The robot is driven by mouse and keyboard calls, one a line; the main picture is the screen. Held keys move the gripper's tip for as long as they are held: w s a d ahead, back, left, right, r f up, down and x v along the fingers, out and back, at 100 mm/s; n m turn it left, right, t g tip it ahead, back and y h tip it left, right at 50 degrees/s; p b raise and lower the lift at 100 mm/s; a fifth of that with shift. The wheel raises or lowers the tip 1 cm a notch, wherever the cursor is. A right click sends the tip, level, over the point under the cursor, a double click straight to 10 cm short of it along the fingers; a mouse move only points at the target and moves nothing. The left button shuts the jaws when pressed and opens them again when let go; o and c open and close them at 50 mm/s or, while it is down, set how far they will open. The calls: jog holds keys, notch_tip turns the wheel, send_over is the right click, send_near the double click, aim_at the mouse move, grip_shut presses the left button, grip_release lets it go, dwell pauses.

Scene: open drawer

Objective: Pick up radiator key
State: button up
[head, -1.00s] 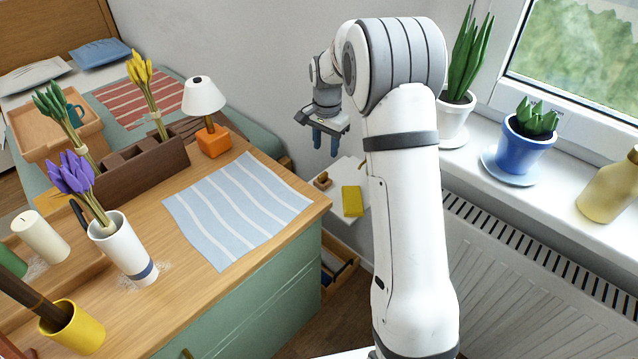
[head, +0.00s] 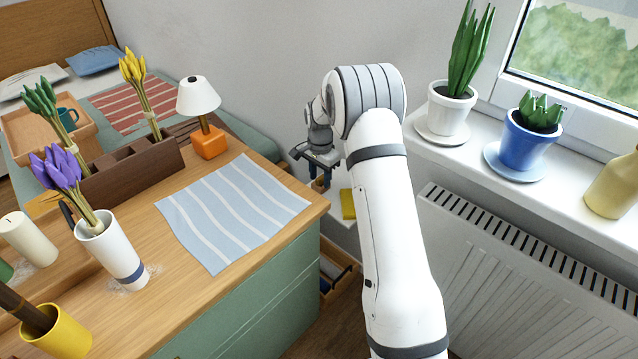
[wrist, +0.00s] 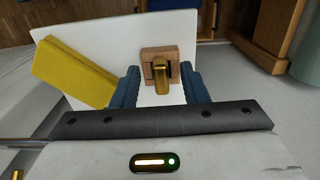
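The radiator key (wrist: 161,78) appears to be the small brass piece in the wrist view, in front of or set into a light wooden block (wrist: 174,53); I cannot tell exactly how it sits. The block is on a small white surface (wrist: 110,32). My gripper (wrist: 160,88) is open, with its blue fingers to the left and right of the brass piece and gaps on both sides. In the head view my gripper (head: 320,178) is low over the white surface beyond the dresser, and it mostly hides the block and key.
A yellow box or book (wrist: 72,72) lies left of the block in the wrist view; it also shows in the head view (head: 348,204). The dresser top (head: 240,262) is close on the left, and an open drawer (head: 338,280) is below. The radiator (head: 500,275) is at right.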

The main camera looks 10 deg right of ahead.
grip_shut()
dwell(0.3)
notch_tip(320, 180, up, 12)
jog(key=f+p, duration=0.1)
jog(key=p, duration=0.3)
jog(key=s+d+r+p, duration=0.5)
jog(key=d+r+p, duration=0.7)
jog(key=p, duration=0.5)
jog(key=shift+s+d+r, duration=0.15)
jog(key=shift+d+r, duration=0.05)
jog(key=shift+r, duration=0.5)
